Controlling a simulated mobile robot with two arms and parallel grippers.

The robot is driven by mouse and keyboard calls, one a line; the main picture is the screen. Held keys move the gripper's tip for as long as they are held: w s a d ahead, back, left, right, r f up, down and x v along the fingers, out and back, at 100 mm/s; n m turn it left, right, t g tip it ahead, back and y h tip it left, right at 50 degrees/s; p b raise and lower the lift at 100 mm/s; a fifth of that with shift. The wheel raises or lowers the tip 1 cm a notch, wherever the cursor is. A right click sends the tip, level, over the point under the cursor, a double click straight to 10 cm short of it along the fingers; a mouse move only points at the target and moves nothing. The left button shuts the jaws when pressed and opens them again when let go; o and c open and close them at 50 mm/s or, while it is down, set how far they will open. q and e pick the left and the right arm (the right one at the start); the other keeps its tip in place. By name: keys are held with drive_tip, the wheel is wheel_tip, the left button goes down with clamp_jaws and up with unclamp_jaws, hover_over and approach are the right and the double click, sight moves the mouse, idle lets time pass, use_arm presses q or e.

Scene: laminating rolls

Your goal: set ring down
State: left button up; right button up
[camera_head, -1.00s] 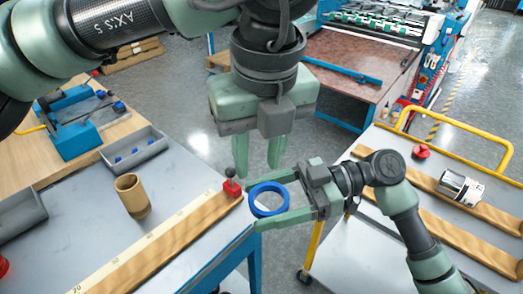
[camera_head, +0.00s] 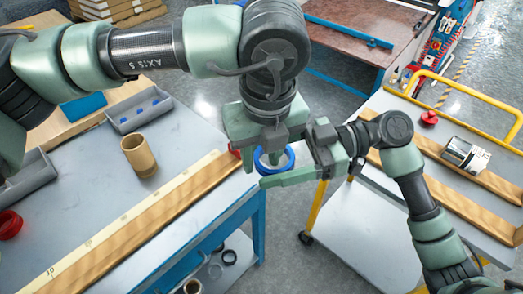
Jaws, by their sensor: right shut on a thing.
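The blue ring (camera_head: 290,158) is in the fingers of my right gripper (camera_head: 278,168), near the blue-edged end of the left workbench (camera_head: 190,215). It seems to be above the bench level. My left gripper (camera_head: 258,150) points down right at the ring, with one finger showing at the ring's left side. Its other fingertip is hidden or merges with the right gripper, so I cannot tell how far it is open or whether it touches the ring.
A wooden rail with a scale (camera_head: 140,225) lies along the bench, with a red part (camera_head: 235,149) at its end. A tan tube (camera_head: 139,155) stands behind it. A grey bin (camera_head: 138,115) is further back. A cart (camera_head: 365,215) with a yellow handle stands right.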

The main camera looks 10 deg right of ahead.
use_arm(q)
clamp_jaws()
use_arm(e)
drive_tip(key=o, duration=1.5)
